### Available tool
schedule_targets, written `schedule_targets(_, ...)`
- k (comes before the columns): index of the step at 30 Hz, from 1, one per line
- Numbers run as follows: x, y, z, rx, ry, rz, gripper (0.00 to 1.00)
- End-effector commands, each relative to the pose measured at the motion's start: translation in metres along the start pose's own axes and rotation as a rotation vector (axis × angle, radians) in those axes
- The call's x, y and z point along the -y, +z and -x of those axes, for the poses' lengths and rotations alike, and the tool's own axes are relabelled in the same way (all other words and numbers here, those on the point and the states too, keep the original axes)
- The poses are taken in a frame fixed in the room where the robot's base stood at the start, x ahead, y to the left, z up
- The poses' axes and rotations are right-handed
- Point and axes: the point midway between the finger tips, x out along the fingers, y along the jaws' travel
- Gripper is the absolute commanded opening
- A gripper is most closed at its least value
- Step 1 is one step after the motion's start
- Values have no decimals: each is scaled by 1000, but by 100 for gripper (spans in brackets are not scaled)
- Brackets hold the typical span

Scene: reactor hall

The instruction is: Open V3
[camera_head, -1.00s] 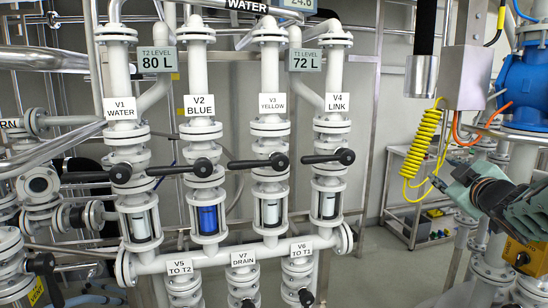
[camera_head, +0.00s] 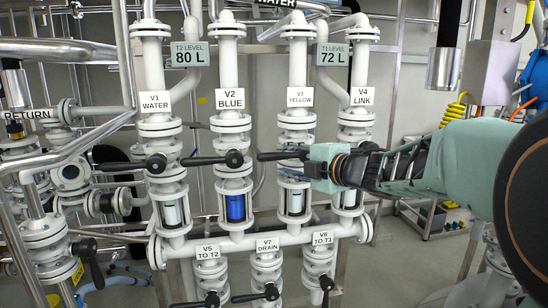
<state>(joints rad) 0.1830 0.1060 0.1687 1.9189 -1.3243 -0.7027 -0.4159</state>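The V3 valve is marked by a white plate reading V3 YELLOW (camera_head: 300,97) on the third white pipe. Its black lever (camera_head: 272,156) lies level across the pipe, pointing left, and its pivot end is partly hidden by my gripper. My gripper (camera_head: 284,164) comes in from the right in front of the V3 pipe, with its fingers apart, one above and one below the lever's line in the picture. I cannot tell whether it touches the lever. The V3 sight glass (camera_head: 296,202) shows just below.
V2's lever (camera_head: 233,159) points left close beside V3's lever tip. V1's lever (camera_head: 157,163) also points left. V4's lever is hidden behind my gripper and arm. Below run V5, V7 (camera_head: 268,245) and V6 with dark levers.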

Motion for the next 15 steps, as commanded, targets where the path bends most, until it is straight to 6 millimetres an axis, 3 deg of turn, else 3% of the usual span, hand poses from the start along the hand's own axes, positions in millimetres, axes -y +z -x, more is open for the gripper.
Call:
schedule_targets(9,0,-1,-57,-2,-1,-2,34)
schedule_targets(15,0,0,-77,-1,0,-2,34)
